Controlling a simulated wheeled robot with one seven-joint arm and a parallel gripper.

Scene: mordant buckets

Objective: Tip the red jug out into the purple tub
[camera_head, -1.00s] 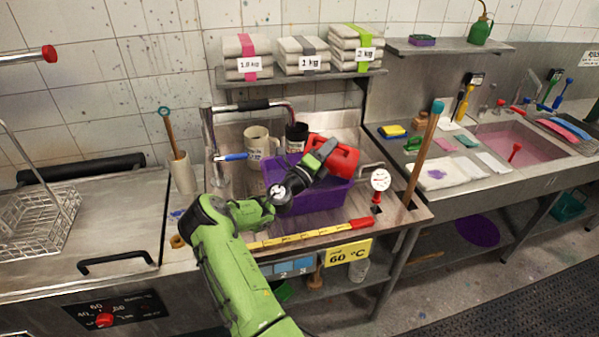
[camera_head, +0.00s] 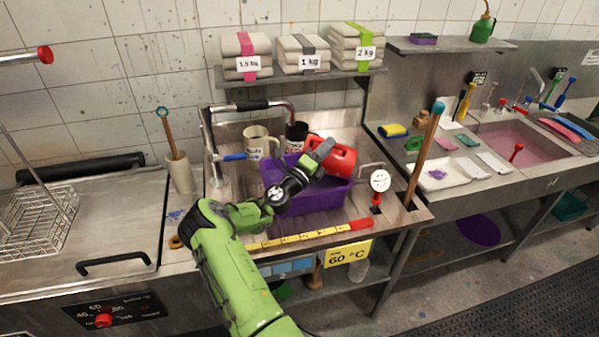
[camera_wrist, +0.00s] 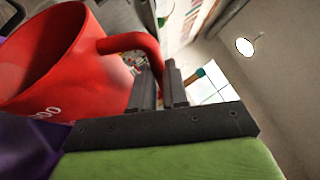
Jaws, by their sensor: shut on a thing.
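The red jug (camera_head: 341,160) is tilted over the purple tub (camera_head: 312,200) in the sink area. In the wrist view the red jug (camera_wrist: 70,62) fills the left side, and its handle runs between my fingers. My gripper (camera_head: 322,152) is shut on the jug's handle; the fingers also show in the wrist view (camera_wrist: 160,88). The purple tub (camera_wrist: 25,150) shows at the lower left of the wrist view, below the jug. The inside of the jug and the tub's contents are hidden in the head view.
A cream mug (camera_head: 257,145) and a dark mug (camera_head: 297,135) stand behind the tub. A yellow ruler (camera_head: 300,237) lies in front of it. A white dial gauge (camera_head: 380,181) and a wooden stick (camera_head: 425,150) stand to the right. Weight bags sit on the shelf (camera_head: 300,77) above.

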